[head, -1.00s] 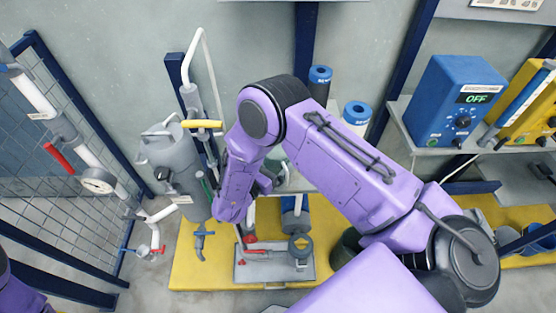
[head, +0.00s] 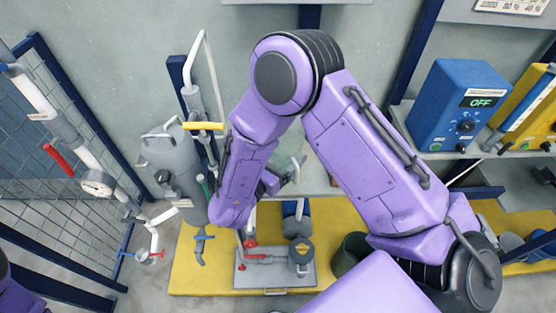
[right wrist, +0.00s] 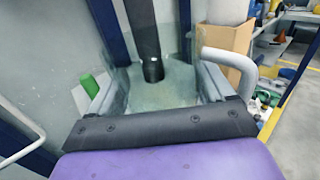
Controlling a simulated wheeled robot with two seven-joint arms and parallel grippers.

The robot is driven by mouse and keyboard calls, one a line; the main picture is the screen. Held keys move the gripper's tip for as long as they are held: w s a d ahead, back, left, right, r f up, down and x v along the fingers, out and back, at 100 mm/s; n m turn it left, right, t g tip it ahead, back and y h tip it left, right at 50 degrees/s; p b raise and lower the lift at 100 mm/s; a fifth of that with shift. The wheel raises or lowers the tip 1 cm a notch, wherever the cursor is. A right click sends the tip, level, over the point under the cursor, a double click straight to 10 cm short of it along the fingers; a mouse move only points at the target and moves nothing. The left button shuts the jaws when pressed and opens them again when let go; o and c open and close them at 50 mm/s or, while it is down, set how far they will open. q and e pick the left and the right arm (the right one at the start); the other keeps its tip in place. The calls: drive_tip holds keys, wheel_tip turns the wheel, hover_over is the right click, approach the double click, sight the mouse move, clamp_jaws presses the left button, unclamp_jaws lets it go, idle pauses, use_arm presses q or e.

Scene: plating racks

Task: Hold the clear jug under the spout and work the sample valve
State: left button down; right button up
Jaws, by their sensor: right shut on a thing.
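My right gripper (head: 283,176) is shut on the clear jug (head: 290,152), partly hidden behind my purple forearm. In the right wrist view the jug (right wrist: 165,82) shows as a pale greenish see-through body between the two grey fingers (right wrist: 158,92). It is held off the floor, right of the grey tank (head: 176,165). A tap with a blue handle and a down-turned spout (head: 201,246) hangs below the tank. A red-handled tap (head: 155,254) is on the left pipe. I cannot tell which one is the sample valve. My left gripper is not in view.
A yellow platform (head: 185,275) carries a grey plate with red-handled piping (head: 270,280). A gauge (head: 98,183) and pipe stand by the mesh fence at left. Dark blue posts stand behind.

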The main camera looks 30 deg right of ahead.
drive_tip(key=s+a+r+b, duration=0.1)
drive_tip(key=s+r, duration=0.4)
drive_tip(key=s, duration=0.5)
drive_tip(key=shift+a+b, duration=0.35)
drive_tip(key=shift+w, duration=0.15)
